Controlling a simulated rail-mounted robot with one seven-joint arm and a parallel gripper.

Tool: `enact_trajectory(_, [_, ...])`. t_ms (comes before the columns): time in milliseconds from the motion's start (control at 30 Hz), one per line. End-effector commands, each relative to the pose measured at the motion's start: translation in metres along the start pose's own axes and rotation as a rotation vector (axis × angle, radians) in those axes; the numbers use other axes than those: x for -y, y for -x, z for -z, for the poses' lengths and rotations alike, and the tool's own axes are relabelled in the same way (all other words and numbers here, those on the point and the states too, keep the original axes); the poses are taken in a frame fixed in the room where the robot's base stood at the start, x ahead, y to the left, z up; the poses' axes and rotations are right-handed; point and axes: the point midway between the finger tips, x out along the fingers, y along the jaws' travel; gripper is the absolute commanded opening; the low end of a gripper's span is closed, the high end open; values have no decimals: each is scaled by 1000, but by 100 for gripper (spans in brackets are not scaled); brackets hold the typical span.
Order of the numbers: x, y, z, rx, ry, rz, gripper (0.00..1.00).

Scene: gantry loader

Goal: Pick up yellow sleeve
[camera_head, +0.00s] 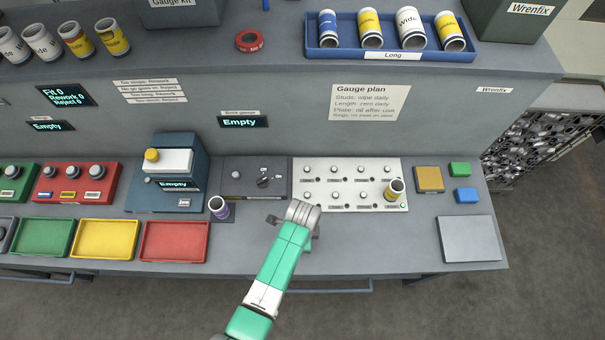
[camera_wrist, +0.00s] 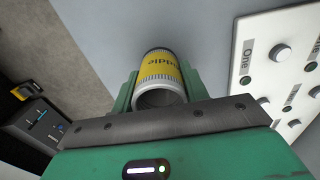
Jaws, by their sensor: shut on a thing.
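A yellow sleeve (camera_wrist: 160,68) with pale ends and dark lettering, partly readable as "Middle", sits between the green fingers of my gripper (camera_wrist: 158,84) in the wrist view. My gripper is shut on it, and its open end faces the camera. In the head view my gripper (camera_head: 292,228) is over the bench front, just below the white stud plate (camera_head: 347,182). My own wrist hides the held sleeve there. Another yellow-banded sleeve (camera_head: 394,189) stands at the right end of that plate.
Green (camera_head: 45,254), yellow (camera_head: 105,257) and red (camera_head: 174,258) trays line the front left. A blue tray (camera_head: 391,55) marked "Long" holds several sleeves on the shelf. The bench right of my gripper's front is clear up to a grey plate (camera_head: 469,239).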

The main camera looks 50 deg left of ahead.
Motion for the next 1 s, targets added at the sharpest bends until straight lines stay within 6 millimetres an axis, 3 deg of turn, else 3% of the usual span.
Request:
enact_trajectory(300, [1,36,0,-2,0,5,10])
enact_trajectory(800, [-123,45,-28,0,-2,-1,10])
enact_trajectory(1000, [-150,49,-34,0,-1,1,10])
